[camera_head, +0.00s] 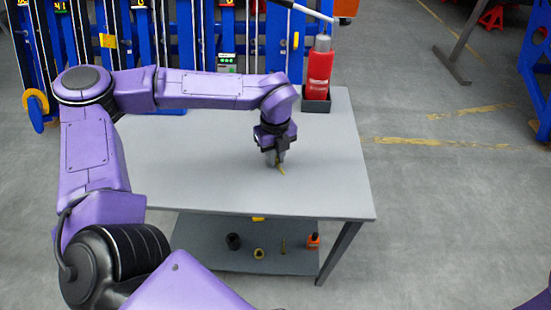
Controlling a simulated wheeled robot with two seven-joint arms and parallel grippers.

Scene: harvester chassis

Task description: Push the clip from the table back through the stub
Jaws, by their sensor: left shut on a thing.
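My left gripper (275,160) points down over the right half of the grey table (200,165). I cannot tell whether the clip touches the table. Most of the clip is hidden by the fingers. I cannot make out the stub in this view. My right gripper is not in view; only a bit of purple shows at the lower right corner.
A red bottle (319,70) stands in a dark holder (316,104) at the table's back right corner, near my left forearm. Blue racks (180,50) stand behind. The table's front is clear.

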